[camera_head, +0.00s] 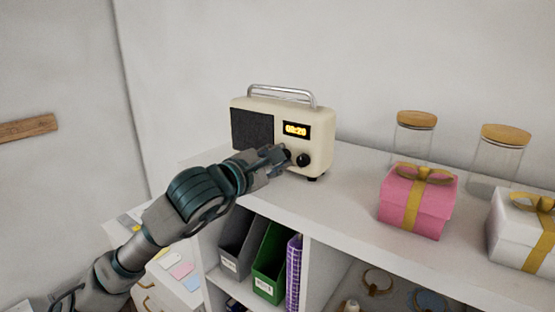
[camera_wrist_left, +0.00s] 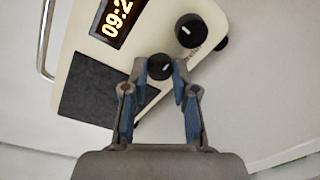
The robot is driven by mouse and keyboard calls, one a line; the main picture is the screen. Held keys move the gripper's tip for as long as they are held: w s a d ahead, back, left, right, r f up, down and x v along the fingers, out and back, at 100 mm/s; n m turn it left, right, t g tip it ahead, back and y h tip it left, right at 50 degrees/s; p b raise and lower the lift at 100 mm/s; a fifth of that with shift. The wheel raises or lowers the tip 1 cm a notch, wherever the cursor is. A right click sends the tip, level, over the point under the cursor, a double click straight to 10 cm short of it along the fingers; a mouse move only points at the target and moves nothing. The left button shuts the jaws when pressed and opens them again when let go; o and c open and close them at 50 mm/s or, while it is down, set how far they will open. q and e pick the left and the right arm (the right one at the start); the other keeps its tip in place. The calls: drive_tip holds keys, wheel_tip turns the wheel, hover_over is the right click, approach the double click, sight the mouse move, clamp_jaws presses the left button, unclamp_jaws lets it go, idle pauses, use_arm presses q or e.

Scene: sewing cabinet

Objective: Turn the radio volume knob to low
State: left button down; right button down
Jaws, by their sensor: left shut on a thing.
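A cream radio (camera_head: 321,140) with a dark speaker panel, a lit display (camera_head: 296,129) and a chrome handle stands on the white cabinet top. Its front carries two black knobs with white marks. My left gripper (camera_head: 279,156) is at the radio's lower front. In the left wrist view, the gripper's fingertips (camera_wrist_left: 160,70) are shut on the smaller knob (camera_wrist_left: 159,66), one on each side. The larger knob (camera_wrist_left: 189,31) is free beside it; it also shows in the head view (camera_head: 303,160). Lettering near the larger knob is too small to read. My right gripper is not in view.
A pink gift box (camera_head: 411,208), a white gift box (camera_head: 519,236) and two cork-lidded glass jars (camera_head: 413,143) stand right of the radio. Files (camera_head: 268,263) fill a compartment below. The cabinet top (camera_head: 330,205) between radio and pink box is clear.

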use_arm(q)
drive_tip(key=shift+f, duration=0.2)
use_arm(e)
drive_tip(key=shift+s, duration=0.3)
use_arm(q)
drive_tip(key=c, duration=1.2)
unclamp_jaws()
drive_tip(key=shift+r, duration=0.1)
drive_tip(key=shift+s+a, duration=0.15)
drive_tip(key=shift+s, duration=0.05)
drive_tip(key=v, duration=1.1)
drive_tip(key=shift+a, duration=0.2)
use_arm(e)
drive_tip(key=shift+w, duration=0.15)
use_arm(q)
drive_tip(key=shift+d, duration=0.2)
